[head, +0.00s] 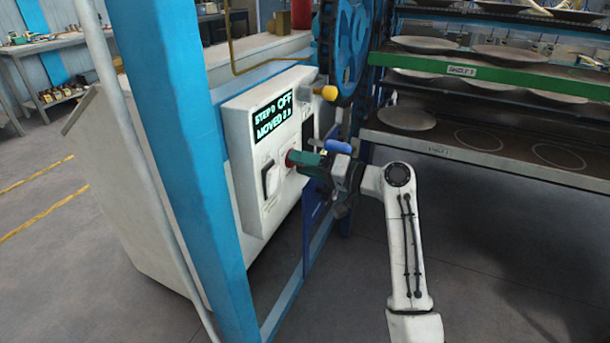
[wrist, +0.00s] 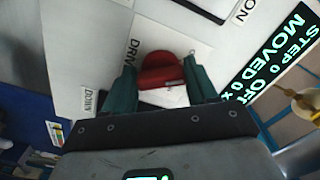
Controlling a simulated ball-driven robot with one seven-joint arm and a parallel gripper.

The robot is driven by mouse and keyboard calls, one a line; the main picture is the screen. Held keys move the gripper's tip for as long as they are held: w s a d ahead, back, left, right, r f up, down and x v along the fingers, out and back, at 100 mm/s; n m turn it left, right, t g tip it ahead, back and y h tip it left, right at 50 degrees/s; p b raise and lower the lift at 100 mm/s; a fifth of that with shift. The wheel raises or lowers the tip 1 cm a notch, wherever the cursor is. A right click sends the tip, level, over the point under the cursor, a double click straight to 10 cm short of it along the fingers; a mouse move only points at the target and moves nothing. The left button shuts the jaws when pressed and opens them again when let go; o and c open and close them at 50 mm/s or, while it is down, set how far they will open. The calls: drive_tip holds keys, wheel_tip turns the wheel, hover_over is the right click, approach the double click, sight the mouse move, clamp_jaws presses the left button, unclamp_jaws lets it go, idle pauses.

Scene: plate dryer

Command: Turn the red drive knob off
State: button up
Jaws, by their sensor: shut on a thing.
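The red drive knob (wrist: 162,70) sits on the white control panel (head: 262,105), beside a label that starts "DRIV". My gripper (wrist: 160,76) has its two green fingers on either side of the knob and is shut on it. In the head view my gripper (head: 305,160) reaches the panel from the right and hides most of the red knob (head: 290,158). The display (head: 274,115) above the knob reads "STEP 0 OFF" and a "MOVED" line. It also shows in the wrist view (wrist: 280,50). An "ON" label (wrist: 243,10) is near the top.
A white switch (head: 272,178) is left of the knob. A yellow knob (head: 327,92) is above right, and a blue handle (head: 338,146) is close to my gripper. A blue post (head: 180,130) stands in front of the panel. Plate shelves (head: 450,148) are at the right.

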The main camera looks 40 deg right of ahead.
drive_tip(key=shift+f+n+b, duration=0.25)
drive_tip(key=shift+n+b, duration=0.75)
drive_tip(key=shift+n, duration=0.1)
drive_tip(key=o, duration=1.1)
drive_tip(key=shift+r, duration=0.15)
drive_tip(key=shift+c, duration=0.2)
drive_tip(key=shift+d, duration=0.1)
drive_tip(key=v, duration=1)
drive_tip(key=shift+s, duration=0.4)
drive_tip(key=shift+d, duration=0.1)
